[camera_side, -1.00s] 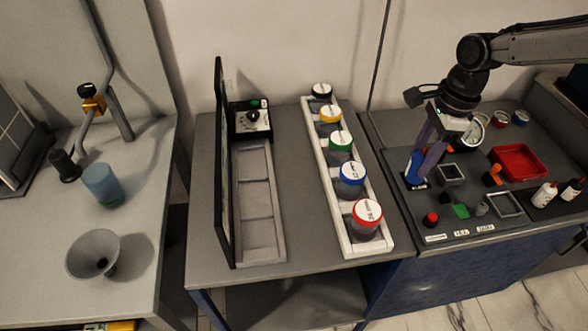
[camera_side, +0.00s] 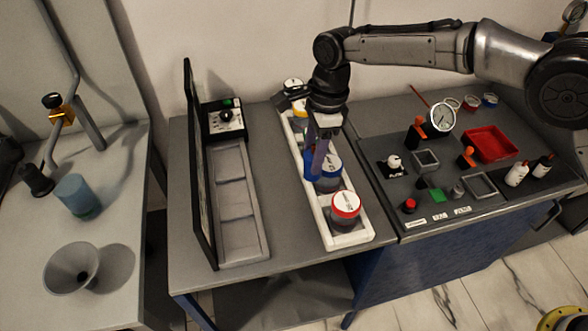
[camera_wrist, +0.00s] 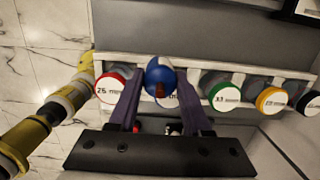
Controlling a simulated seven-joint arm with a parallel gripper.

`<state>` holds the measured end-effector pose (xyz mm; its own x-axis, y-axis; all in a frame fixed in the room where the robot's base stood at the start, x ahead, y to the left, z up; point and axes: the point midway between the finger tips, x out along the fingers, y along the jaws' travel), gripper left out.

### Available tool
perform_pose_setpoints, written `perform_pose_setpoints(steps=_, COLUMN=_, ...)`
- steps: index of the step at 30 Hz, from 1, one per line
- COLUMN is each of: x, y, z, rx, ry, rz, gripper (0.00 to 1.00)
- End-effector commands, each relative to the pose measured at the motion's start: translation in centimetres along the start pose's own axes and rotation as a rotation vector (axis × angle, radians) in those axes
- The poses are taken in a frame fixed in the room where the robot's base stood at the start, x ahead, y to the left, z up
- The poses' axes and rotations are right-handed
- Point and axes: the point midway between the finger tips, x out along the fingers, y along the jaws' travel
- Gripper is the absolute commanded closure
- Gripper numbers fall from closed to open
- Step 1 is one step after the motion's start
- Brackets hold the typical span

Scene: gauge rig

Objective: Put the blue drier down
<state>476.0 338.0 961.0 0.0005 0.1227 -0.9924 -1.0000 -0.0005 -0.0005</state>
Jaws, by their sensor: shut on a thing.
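My gripper (camera_side: 316,168) has dark purple fingers pointing down over the white rack (camera_side: 354,236) of lidded jars. It is shut on the blue drier (camera_side: 309,163). In the wrist view the drier (camera_wrist: 160,76) is a round blue thing with a brown-red middle, between the fingertips. The blue-lidded jar (camera_side: 328,165) is directly behind or below it and partly covered; I cannot tell whether the drier touches it. The red-lidded jar (camera_side: 345,206) stands nearest in the rack. The green lid (camera_wrist: 220,92) shows only in the wrist view.
Yellow (camera_wrist: 271,100) and black-lidded jars (camera_side: 293,86) sit farther back. A dark upright panel (camera_side: 200,165) and grey tray (camera_side: 240,200) stand left of the rack. The right bench holds a gauge (camera_side: 443,117), a red tray (camera_side: 490,144) and small parts. Bare grey bench separates tray and rack.

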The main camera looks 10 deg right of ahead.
Motion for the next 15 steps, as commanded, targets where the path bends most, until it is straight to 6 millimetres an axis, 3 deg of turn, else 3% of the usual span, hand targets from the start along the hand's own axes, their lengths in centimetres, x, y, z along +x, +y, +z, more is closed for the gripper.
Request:
perform_pose_setpoints(steps=7, x=4.2, y=-2.6, z=1.3, rx=0.0, ry=0.0, rz=0.0, gripper=1.0)
perform_pose_setpoints(steps=15, x=5.5, y=-3.5, z=1.8, rx=0.0, ry=0.0, rz=-0.001, gripper=1.0)
